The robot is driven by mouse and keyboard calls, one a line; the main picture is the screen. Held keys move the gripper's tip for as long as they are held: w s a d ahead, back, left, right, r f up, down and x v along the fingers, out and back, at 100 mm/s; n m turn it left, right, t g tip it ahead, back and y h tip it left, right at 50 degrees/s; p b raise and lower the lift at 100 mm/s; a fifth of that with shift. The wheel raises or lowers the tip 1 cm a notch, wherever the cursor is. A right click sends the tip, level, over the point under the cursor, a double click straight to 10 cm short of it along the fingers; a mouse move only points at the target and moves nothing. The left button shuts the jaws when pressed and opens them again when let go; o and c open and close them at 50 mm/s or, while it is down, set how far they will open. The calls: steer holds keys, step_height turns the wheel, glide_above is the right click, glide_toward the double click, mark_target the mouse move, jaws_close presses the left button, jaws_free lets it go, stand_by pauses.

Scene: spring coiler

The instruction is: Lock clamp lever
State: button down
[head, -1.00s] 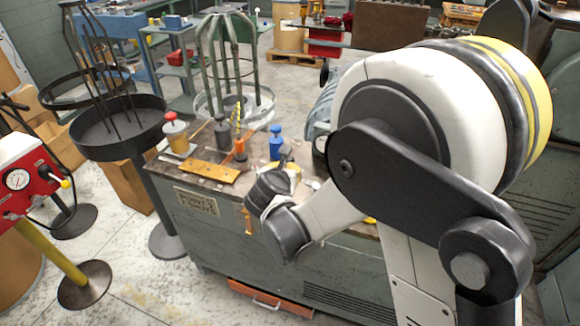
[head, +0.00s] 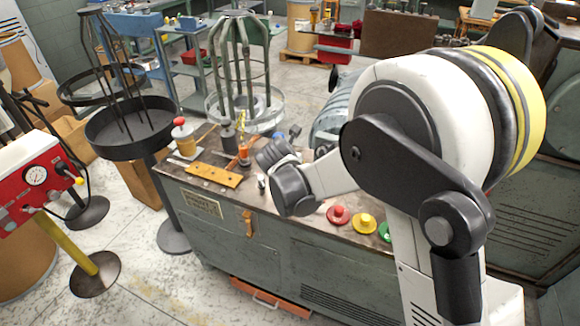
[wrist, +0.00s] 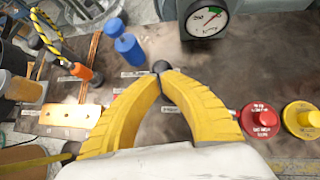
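My gripper (wrist: 159,76) shows in the wrist view with its two yellow ribbed fingers brought together at the tips. A black ball knob (wrist: 160,67) sits right at the fingertips; it could be the clamp lever's end, but the rest of the lever is hidden. I cannot tell whether the fingers grip, touch or only overlap the knob. In the head view my dark wrist (head: 293,190) is over the grey machine's top (head: 300,222), and the fingers are hidden.
Near my gripper are blue cylinders (wrist: 130,50), an orange-handled piece (wrist: 82,70), an orange plate (wrist: 72,117) and a dial gauge (wrist: 206,18). Red (wrist: 262,120) and yellow (wrist: 302,118) buttons lie to the right. A red gauge box (head: 38,178) stands left of the machine.

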steer(key=shift+w+d+r, duration=0.1)
steer(key=shift+w+d, duration=0.1)
steer(key=shift+w, duration=0.4)
steer(key=shift+w+d+r, duration=0.1)
steer(key=shift+w+d, duration=0.15)
steer(key=shift+w, duration=0.35)
steer(key=shift+w+d, duration=0.2)
steer(key=shift+w, duration=0.4)
